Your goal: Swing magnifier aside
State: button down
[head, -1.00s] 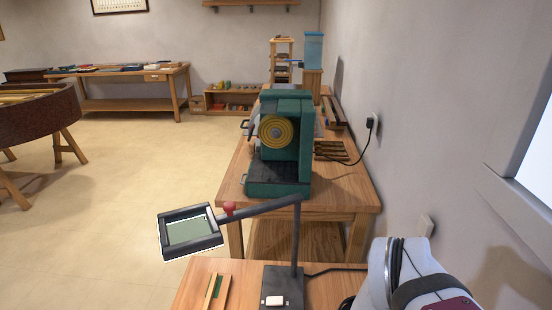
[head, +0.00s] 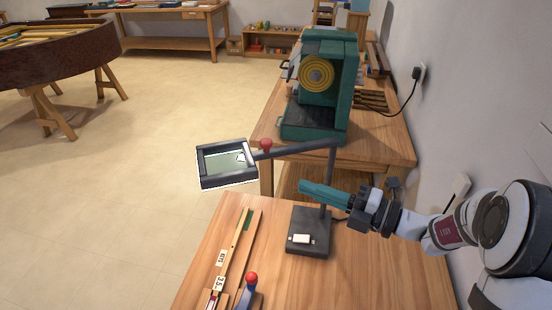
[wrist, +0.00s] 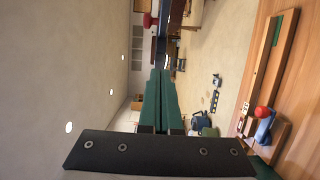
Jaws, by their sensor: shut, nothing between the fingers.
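The magnifier (head: 228,164) is a dark square frame with a pale greenish pane, held out to the left on a dark arm with a red knob (head: 266,145). Its arm joins an upright post on a dark base (head: 309,234) with a white switch, standing on the wooden bench. My gripper (head: 303,187) has teal fingers and is shut and empty. In the head view it points left, by the post and below the magnifier's arm. In the wrist view the shut fingers (wrist: 160,80) point up the picture, with the red knob (wrist: 150,20) and dark arm beyond their tips.
A wooden key strip (head: 235,250) with labels and a red-knobbed tool (head: 251,280) lie on the bench left of the base. A green machine (head: 320,85) stands on a table behind. The bench's right front is clear.

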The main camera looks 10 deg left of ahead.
send_near(256, 159)
jog(key=s+a, duration=0.2)
jog(key=a, duration=0.2)
jog(key=w, duration=0.1)
jog(key=w+a, duration=0.1)
jog(key=w, duration=0.1)
jog(key=shift+w+a, duration=0.3)
jog(key=shift+a, duration=0.05)
